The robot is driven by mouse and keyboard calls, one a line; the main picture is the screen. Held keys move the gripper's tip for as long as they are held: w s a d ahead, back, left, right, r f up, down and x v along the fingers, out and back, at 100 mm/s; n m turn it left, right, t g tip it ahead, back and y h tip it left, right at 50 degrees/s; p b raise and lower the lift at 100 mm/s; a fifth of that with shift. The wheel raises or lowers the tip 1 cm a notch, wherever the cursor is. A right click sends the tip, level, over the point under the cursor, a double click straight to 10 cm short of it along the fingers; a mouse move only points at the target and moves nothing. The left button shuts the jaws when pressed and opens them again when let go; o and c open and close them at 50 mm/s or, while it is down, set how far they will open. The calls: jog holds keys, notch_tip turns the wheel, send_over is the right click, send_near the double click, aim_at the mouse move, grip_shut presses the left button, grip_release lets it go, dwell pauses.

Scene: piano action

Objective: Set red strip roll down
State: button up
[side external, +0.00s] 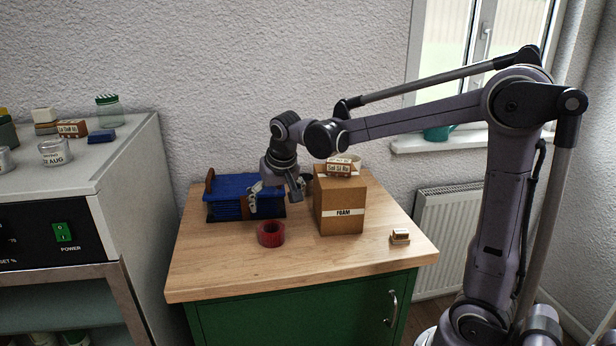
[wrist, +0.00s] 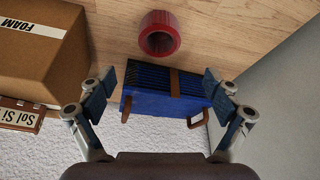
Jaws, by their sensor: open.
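The red strip roll (side external: 270,240) rests on the wooden bench top near the front left, its hole facing up. In the wrist view the roll (wrist: 160,19) lies at the top, beyond the fingertips. My gripper (side external: 275,202) is open and empty, above and behind the roll, over the blue slatted bundle. In the wrist view my gripper (wrist: 160,98) has its fingers spread wide, with nothing between them but the bundle below. The roll and the fingers are apart.
The blue bundle (side external: 230,188) with brown straps lies at the back left of the bench. A cardboard FOAM box (side external: 340,210) stands to the right, with a small labelled box (side external: 339,171) on top. A small block (side external: 400,237) sits at right. The bench front (side external: 310,262) is clear.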

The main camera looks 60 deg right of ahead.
jog(key=s+a+f+n+t+y, duration=0.1)
jog(key=s+a+n, duration=0.2)
jog(key=s+a, duration=0.2)
jog(key=s+a+f+n+t+y, duration=0.1)
jog(key=s+a+n+t, duration=0.1)
jog(key=s, duration=1)
jog(key=a+n, duration=0.1)
jog(key=a, duration=0.1)
jog(key=shift+a, duration=0.4)
